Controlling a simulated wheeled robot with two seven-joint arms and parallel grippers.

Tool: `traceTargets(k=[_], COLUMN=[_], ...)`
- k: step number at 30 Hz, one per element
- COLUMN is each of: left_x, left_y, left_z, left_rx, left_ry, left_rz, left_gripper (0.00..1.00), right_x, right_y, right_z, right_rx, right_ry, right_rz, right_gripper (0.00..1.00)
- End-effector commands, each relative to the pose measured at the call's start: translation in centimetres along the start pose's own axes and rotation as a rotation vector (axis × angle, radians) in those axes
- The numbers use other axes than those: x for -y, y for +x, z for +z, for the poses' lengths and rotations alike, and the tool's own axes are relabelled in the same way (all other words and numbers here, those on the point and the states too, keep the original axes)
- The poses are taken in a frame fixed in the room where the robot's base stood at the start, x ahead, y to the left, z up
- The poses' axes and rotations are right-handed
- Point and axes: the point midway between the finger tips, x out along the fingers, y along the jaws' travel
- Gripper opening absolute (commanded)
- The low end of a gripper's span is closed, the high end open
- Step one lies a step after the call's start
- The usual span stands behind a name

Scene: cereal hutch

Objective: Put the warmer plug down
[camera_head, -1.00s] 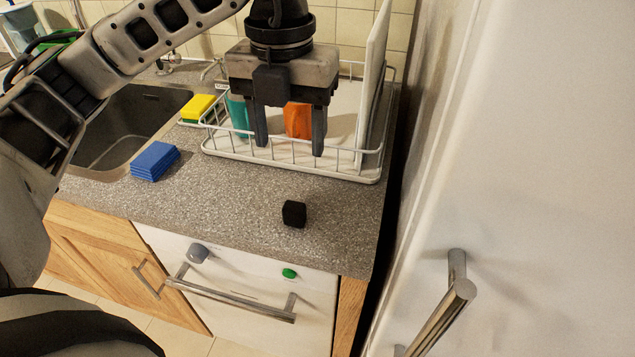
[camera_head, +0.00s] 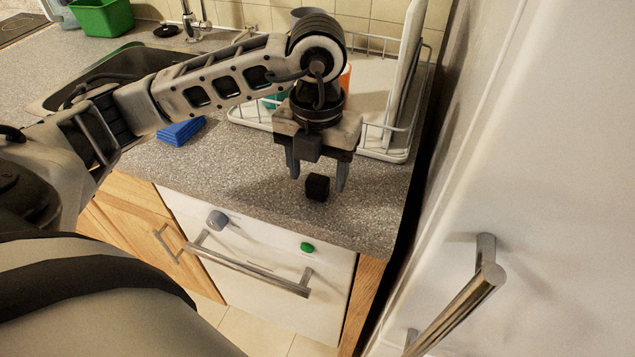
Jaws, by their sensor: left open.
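The warmer plug seems to be the small black block (camera_head: 317,187), which rests on the speckled grey counter (camera_head: 235,178) near its front edge. My left gripper (camera_head: 316,183) points down over the counter, with its two fingers open and spread to either side of the block in this view. I cannot tell whether either finger touches it. My right gripper is not in view.
A white wire dish rack (camera_head: 398,155) stands behind the gripper. A drawer front with a bar handle (camera_head: 245,268) is below. A white door with a metal handle (camera_head: 462,305) stands at the right.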

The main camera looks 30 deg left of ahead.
Motion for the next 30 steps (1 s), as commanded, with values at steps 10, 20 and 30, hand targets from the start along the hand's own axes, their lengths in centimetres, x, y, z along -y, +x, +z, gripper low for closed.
traceTargets(k=[10, 20, 30], left_x=[0.0, 0.0, 0.0], left_y=[2.2, 2.2, 1.7], left_z=[0.0, 0.0, 0.1], left_rx=[0.001, 0.0, 0.002], left_ry=[0.0, 0.0, -0.001], left_rz=[0.0, 0.0, -0.001], left_gripper=[0.58, 0.09, 0.06], right_x=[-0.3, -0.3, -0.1], right_y=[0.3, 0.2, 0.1], right_z=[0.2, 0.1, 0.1], right_rx=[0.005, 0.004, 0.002], right_ry=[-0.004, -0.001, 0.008], right_rz=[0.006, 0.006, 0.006], right_gripper=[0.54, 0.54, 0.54])
